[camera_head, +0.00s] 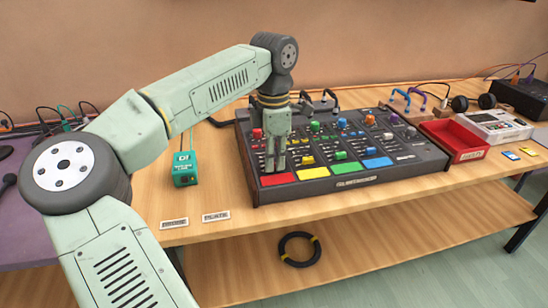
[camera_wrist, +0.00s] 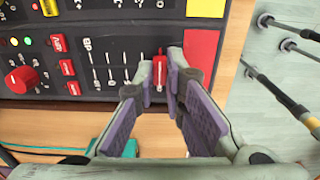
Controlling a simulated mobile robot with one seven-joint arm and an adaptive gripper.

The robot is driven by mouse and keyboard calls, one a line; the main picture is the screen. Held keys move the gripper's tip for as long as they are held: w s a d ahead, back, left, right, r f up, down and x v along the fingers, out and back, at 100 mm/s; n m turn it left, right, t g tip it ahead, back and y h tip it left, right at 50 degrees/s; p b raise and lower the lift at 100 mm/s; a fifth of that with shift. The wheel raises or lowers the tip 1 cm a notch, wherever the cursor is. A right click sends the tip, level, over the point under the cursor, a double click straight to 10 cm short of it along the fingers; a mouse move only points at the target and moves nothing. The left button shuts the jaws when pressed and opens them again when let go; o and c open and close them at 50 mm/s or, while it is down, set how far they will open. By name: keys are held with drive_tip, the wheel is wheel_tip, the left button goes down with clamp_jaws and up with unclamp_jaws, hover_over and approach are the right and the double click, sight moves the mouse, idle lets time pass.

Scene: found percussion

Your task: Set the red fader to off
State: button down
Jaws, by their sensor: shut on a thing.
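The red fader (camera_wrist: 159,72) is a small upright cap on the mixer panel (camera_wrist: 110,12). In the wrist view it sits between my two fingertips, near the red pad end of its slot. My gripper (camera_wrist: 160,80) is shut on it. The slot's scale marks and lettering are too small to read. In the head view my gripper (camera_head: 274,168) reaches straight down to the front left of the mixer (camera_head: 355,190), just behind the red pad (camera_head: 279,179), and hides the fader.
A red knob (camera_wrist: 22,80) and several red buttons lie left of the fader in the wrist view. In the head view a teal box (camera_head: 185,170) stands left of the mixer and a red tray (camera_head: 455,138) to its right. The table front is mostly clear.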

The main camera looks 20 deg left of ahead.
drive_tip(key=shift+s+d+f, duration=0.1)
drive_tip(key=shift+s+d, duration=0.05)
drive_tip(key=shift+s, duration=0.1)
drive_tip(key=c, duration=1.7)
unclamp_jaws()
drive_tip(key=shift+o, duration=0.2)
wheel_tip(320, 180, up, 12)
